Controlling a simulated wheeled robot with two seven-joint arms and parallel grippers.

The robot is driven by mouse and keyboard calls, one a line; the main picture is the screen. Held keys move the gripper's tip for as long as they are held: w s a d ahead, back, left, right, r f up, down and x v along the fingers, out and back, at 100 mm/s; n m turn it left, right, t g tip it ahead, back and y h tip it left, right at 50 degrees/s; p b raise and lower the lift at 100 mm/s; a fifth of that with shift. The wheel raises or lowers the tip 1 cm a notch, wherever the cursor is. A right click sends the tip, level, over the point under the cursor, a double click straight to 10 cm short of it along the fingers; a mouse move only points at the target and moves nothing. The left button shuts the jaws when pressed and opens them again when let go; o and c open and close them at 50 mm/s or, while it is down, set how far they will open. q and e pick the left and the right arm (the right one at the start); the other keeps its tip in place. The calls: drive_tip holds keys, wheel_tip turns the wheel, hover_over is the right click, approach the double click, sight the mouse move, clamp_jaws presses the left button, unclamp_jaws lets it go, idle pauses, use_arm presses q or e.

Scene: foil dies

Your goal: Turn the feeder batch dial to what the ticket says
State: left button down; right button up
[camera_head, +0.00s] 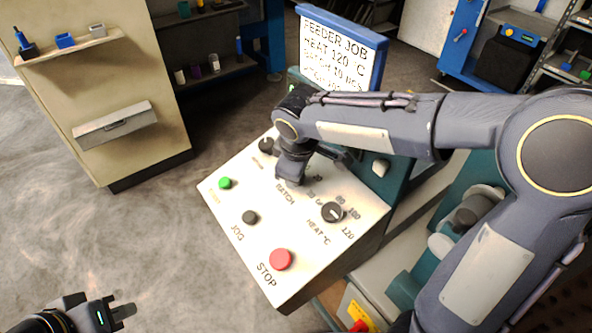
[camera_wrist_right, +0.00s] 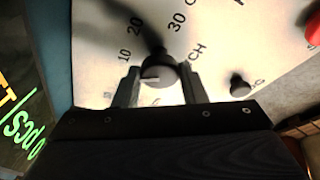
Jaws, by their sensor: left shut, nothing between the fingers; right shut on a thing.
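The batch dial (camera_wrist_right: 158,68) is a dark round knob with a white pointer line, on the cream feeder panel (camera_head: 225,215). My right gripper (camera_wrist_right: 160,78) is shut on it, one finger on each side. The pointer lies toward the left in the right wrist view, a little below the printed 10; its exact setting is hard to tell. In the head view my right gripper (camera_head: 291,178) hides the dial above the word BATCH. The ticket (camera_head: 340,55) reads FEEDER JOB, HEAT 120 C and a batch line that looks like 10 pcs; its lower part is covered. My left gripper (camera_head: 122,312) is shut and empty.
The panel also has a heat dial (camera_head: 332,212), a red STOP button (camera_head: 281,259), a dark JOG button (camera_head: 250,217), a green button (camera_head: 225,183) and another dark knob (camera_head: 266,145). A beige cabinet (camera_head: 110,80) stands at the left. Open floor lies left of the panel.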

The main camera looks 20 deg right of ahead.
drive_tip(key=o, duration=1)
